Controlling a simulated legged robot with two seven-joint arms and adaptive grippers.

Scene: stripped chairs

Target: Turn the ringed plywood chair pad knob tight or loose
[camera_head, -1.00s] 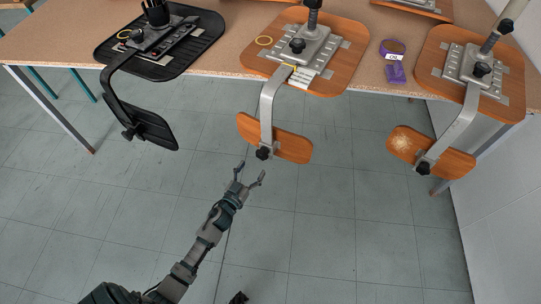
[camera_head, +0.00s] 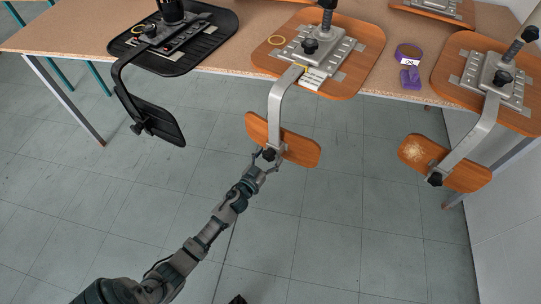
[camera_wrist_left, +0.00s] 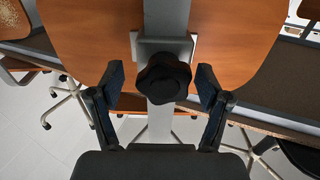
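The dark lobed pad knob (camera_head: 268,154) sits on the bar at the pad. My left gripper (camera_head: 265,165) is at this knob. In the left wrist view the knob (camera_wrist_left: 163,78) lies between the two open fingers of my left gripper (camera_wrist_left: 161,84), with a gap on each side. I see no recognisable right gripper.
A black chair (camera_head: 190,52) stands upside down to the left, its pad (camera_head: 160,122) also hanging. Another plywood chair (camera_head: 462,68) is to the right, with a scuffed pad (camera_head: 465,178). A purple tape roll (camera_head: 408,53) lies between the plywood chairs. The floor below is clear.

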